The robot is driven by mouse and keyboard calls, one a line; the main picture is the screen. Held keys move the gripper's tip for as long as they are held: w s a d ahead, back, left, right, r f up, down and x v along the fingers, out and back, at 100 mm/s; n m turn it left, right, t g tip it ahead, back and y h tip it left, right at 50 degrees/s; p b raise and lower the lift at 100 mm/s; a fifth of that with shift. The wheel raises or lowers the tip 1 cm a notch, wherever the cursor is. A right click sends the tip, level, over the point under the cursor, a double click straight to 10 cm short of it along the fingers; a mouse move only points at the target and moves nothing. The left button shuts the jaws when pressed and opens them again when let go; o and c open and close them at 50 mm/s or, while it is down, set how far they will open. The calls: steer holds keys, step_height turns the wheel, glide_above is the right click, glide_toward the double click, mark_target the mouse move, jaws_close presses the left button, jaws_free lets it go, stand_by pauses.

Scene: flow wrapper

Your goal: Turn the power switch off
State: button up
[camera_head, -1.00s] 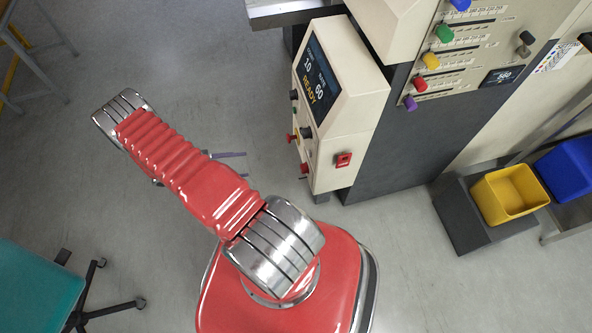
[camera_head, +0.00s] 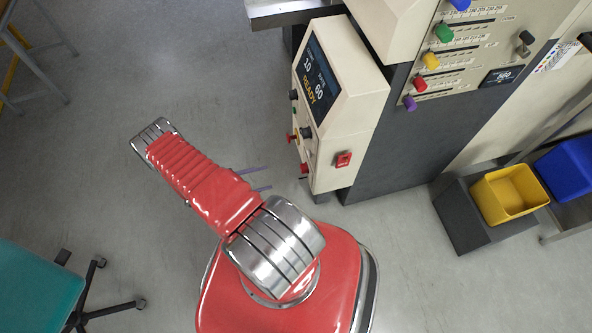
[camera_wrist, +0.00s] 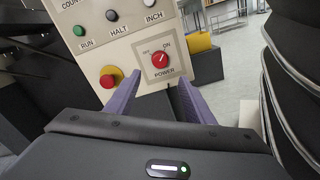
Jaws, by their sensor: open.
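The power switch (camera_wrist: 159,60) is a red rotary knob on a white plate marked OFF at left, ON at right and POWER below. Its pointer appears to lean toward ON, though it is small. In the head view a red knob low on the cabinet's left-facing front (camera_head: 304,169) appears to be this switch. My gripper (camera_wrist: 159,76) is open and empty, its two purple fingers spread below and to either side of the switch in the wrist view. In the head view my gripper (camera_head: 266,177) points right at the cabinet, with a gap of floor between.
A red mushroom button on yellow (camera_wrist: 110,77) sits left of the switch, close to the left finger. RUN, HALT and INCH buttons (camera_wrist: 112,15) are above. A red rocker (camera_head: 343,159) is on the cabinet's side. Yellow (camera_head: 510,194) and blue bins stand at right.

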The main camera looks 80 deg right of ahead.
mark_target(301, 169)
steer(key=x, duration=1.3)
steer(key=shift+s, duration=0.15)
steer(key=shift+c, duration=0.5)
steer(key=c, duration=0.9)
